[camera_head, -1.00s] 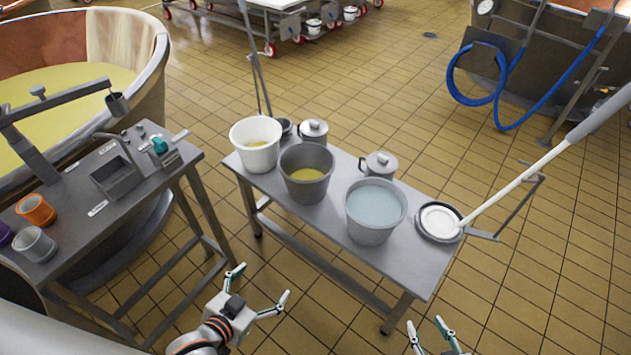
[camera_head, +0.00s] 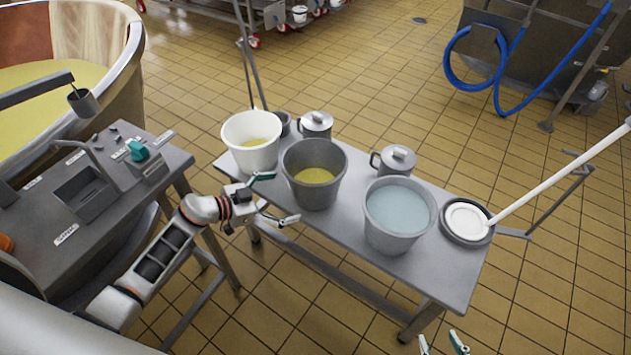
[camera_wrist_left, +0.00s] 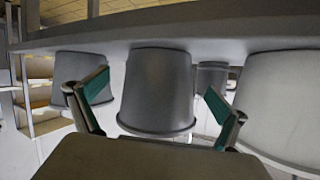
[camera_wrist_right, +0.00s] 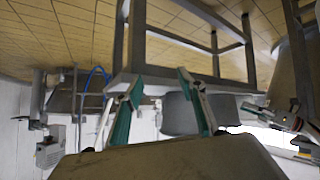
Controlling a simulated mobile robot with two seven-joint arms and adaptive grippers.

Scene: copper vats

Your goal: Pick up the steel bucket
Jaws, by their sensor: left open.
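A grey steel bucket (camera_head: 313,193) with yellow liquid stands upright on the steel table in the head view. A second grey bucket (camera_head: 392,238) with pale blue liquid stands to its right. My left gripper (camera_head: 282,198) is open, empty and just in front of the yellow-liquid bucket, its fingers spread toward it. In the left wrist view, which is upside down, this bucket (camera_wrist_left: 157,90) sits between the open fingers, apparently untouched. My right gripper (camera_head: 440,342) is low at the bottom edge, mostly cut off. The right wrist view shows its fingers apart and empty, with a grey bucket (camera_wrist_right: 180,116) beyond.
The steel table (camera_head: 440,268) also holds a white bucket (camera_head: 252,155) at its left, lidded pots (camera_head: 398,160) behind, and a round white-centred disc with a long white handle (camera_head: 560,175). A control console (camera_head: 105,185) stands left, near my left arm. Tiled floor is open in front.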

